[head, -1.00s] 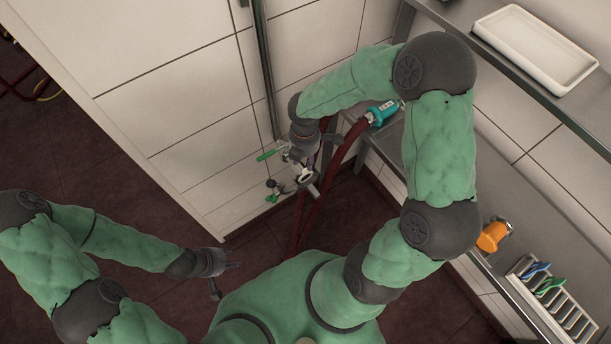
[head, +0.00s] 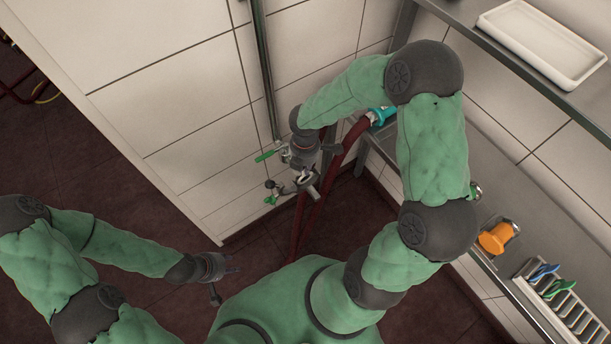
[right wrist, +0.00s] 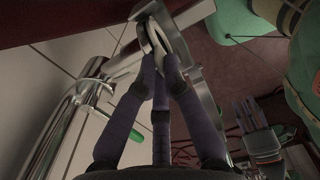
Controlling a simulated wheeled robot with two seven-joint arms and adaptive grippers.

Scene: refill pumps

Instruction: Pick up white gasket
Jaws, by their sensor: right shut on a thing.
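The white gasket (right wrist: 149,41) shows as a pale ring edge at the open end of a steel pipe fitting (right wrist: 196,78) in the right wrist view. My right gripper (right wrist: 158,62) has its dark fingers drawn together on the gasket, partly covering it. The gasket still lies close to the fitting; I cannot tell if they touch. In the head view my right gripper (head: 306,162) is over the pipe fitting (head: 308,184) and hides most of the gasket. My left gripper (head: 222,272) is low at the left, empty, with its fingers spread; it also shows in the right wrist view (right wrist: 254,118).
Green-handled valves (head: 268,155) sit beside the fitting on the tiled wall. A dark red hose (head: 343,148) with a teal nozzle (head: 382,115) hangs close by. A white tray (head: 543,45) lies on a shelf.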

